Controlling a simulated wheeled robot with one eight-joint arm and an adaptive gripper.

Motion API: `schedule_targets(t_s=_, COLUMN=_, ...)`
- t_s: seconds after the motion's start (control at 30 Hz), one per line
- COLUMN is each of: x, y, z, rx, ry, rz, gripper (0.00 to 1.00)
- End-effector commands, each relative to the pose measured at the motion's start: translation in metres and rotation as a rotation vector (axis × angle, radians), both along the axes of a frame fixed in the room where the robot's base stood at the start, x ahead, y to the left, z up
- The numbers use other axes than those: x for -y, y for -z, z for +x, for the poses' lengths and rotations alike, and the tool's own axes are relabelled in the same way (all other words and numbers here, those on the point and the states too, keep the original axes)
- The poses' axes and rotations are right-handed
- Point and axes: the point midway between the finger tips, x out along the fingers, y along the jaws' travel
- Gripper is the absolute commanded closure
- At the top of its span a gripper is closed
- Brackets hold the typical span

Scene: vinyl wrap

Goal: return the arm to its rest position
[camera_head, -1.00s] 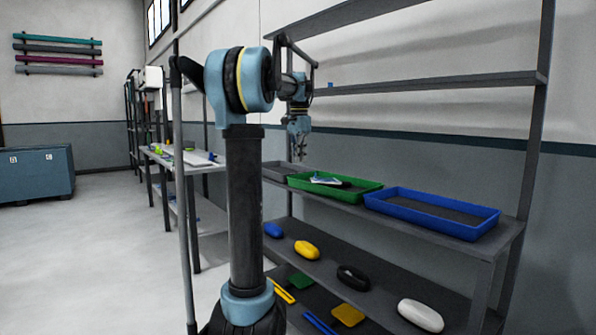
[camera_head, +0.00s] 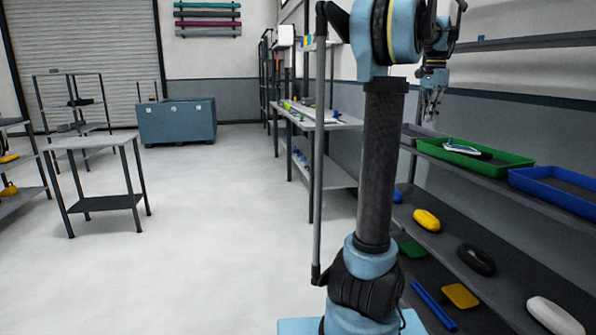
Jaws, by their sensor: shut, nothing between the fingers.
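My arm stands upright at the centre right of the head view, with its upper links folded at the top right. My gripper (camera_head: 431,104) hangs pointing down in front of the wall, above and a little left of the green tray (camera_head: 480,155). It is shut and empty, apart from the tray and shelf. The green tray holds a small white and blue item (camera_head: 462,147) and something dark. Part of the gripper's fine detail is too small to tell.
The shelf rack on the right holds a blue tray (camera_head: 560,186) and, lower, a yellow object (camera_head: 427,220), a black one (camera_head: 477,260) and a white one (camera_head: 553,316). A grey table (camera_head: 92,141) stands left, a blue chest (camera_head: 177,122) behind. The middle floor (camera_head: 215,220) is clear.

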Motion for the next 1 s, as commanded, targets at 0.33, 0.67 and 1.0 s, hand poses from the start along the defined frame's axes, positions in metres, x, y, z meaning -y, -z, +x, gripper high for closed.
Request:
schedule_targets(t_s=0.33, x=-0.119, y=0.053, z=-0.037, rx=0.035, ry=-0.329, rz=-0.028, gripper=1.0)
schedule_targets(t_s=0.67, x=-0.214, y=0.127, z=-0.095, rx=0.07, ry=-0.652, rz=-0.058, gripper=1.0)
schedule_targets(t_s=1.0, x=-0.285, y=0.223, z=-0.168, rx=0.107, ry=-0.985, rz=-0.091, gripper=1.0)
